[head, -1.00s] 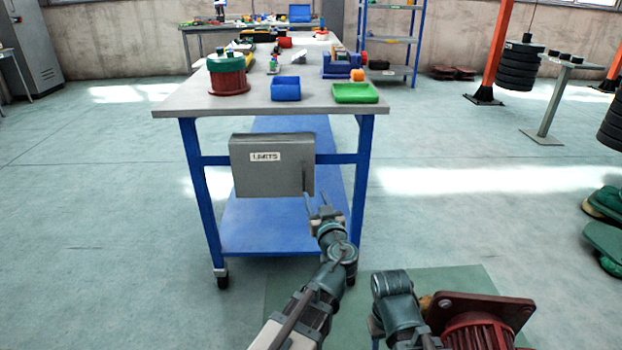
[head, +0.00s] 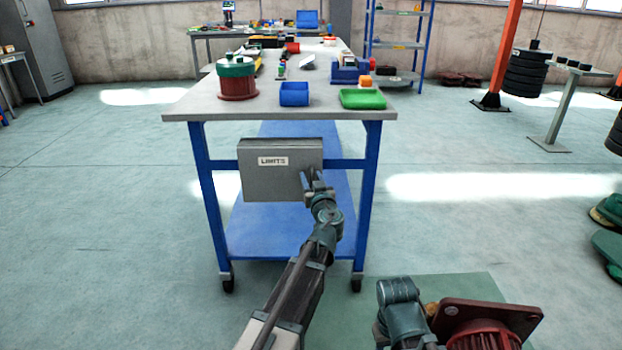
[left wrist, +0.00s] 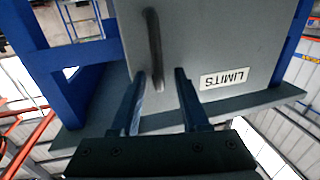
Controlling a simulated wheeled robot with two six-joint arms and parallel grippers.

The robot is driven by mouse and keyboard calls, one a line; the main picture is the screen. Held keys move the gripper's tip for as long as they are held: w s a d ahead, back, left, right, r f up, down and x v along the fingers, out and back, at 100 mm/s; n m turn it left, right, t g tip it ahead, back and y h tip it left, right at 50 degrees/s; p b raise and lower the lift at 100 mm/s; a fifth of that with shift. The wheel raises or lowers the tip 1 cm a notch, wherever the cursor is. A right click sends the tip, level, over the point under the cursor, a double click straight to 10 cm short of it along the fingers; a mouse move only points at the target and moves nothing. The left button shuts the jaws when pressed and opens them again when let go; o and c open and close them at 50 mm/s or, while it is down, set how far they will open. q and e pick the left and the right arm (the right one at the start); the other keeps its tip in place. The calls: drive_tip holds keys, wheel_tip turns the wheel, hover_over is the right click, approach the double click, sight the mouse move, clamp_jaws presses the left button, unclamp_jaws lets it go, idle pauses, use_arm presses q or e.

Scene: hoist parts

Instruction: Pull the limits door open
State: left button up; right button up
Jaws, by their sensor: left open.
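The limits door is the grey front of a box (head: 262,182) with a white LIMITS label, mounted on the near end of the blue workbench frame; it looks shut. In the left wrist view the door (left wrist: 215,40) appears upside down, with a dark upright bar handle (left wrist: 154,48) on it. My left gripper (head: 314,178) is at the door's right side. In the left wrist view its two open fingers (left wrist: 158,82) stand either side of the handle's end, with gaps visible. My right arm shows at the lower right, but its gripper fingers do not.
The grey bench top (head: 215,108) overhangs above the box and carries a red-and-green drum (head: 237,82), a blue bin (head: 294,94) and a green tray (head: 362,99). A red ribbed part with a brown plate (head: 490,322) is at the lower right. Floor left of the bench is clear.

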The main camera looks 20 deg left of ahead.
use_arm(q)
drive_tip(key=shift+w+a, duration=0.1)
clamp_jaws()
drive_tip(key=shift+a, duration=0.2)
idle(1.3)
